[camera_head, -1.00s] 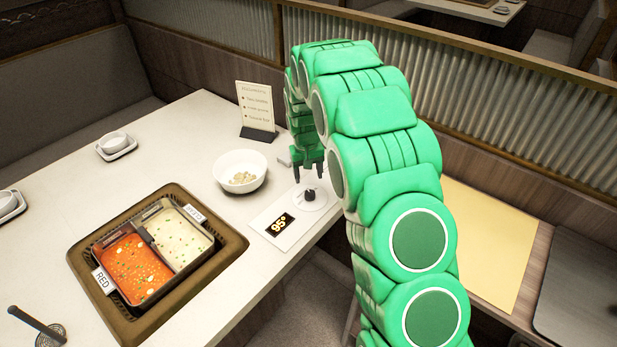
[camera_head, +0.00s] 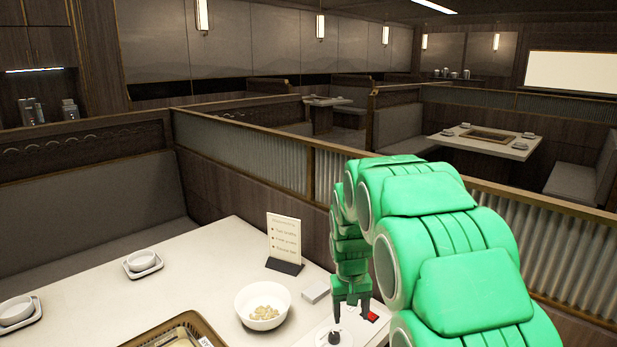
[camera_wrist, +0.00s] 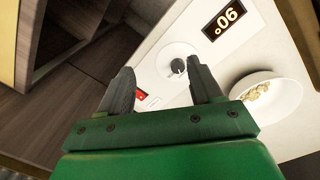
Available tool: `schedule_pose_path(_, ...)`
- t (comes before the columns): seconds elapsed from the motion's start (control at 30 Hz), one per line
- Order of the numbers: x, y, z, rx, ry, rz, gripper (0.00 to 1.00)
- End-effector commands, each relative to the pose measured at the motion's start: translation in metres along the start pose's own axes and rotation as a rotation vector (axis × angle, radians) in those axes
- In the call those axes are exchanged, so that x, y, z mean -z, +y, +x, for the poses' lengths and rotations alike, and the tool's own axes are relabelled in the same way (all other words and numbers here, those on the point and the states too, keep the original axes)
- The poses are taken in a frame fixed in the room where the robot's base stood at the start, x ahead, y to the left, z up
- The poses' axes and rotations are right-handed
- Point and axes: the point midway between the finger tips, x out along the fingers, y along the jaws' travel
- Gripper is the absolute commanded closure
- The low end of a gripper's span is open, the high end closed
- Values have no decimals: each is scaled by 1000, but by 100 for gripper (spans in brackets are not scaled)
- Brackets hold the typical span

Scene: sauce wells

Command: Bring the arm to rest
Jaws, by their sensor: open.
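My green gripper (camera_head: 351,312) hangs fingers down above the table's right edge, close to the dark knob (camera_head: 334,338) on its round white base. Its two dark fingers are spread with nothing between them in the wrist view (camera_wrist: 160,67). There the knob (camera_wrist: 178,66) shows beside one fingertip; I cannot tell whether they touch. The display (camera_wrist: 222,20) beyond the knob appears upside down and seems to read 90°. My arm reaches forward, bent, across the right of the head view.
A white bowl (camera_head: 263,325) with pale pieces stands left of the gripper. A menu card (camera_head: 284,240) stands behind it. A red patch (camera_head: 372,316) lies near the fingers. A cup (camera_head: 141,260) sits farther left. The pot frame (camera_head: 180,326) is mostly cut off. A partition (camera_head: 262,173) runs behind.

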Motion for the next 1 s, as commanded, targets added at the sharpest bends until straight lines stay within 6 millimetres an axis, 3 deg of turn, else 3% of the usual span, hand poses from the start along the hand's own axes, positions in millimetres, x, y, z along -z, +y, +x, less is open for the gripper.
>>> schedule_pose_path(0.5,-112,16,-68,12,-35,42,35)
schedule_pose_path(1.0,-229,20,-106,32,-71,72,35)
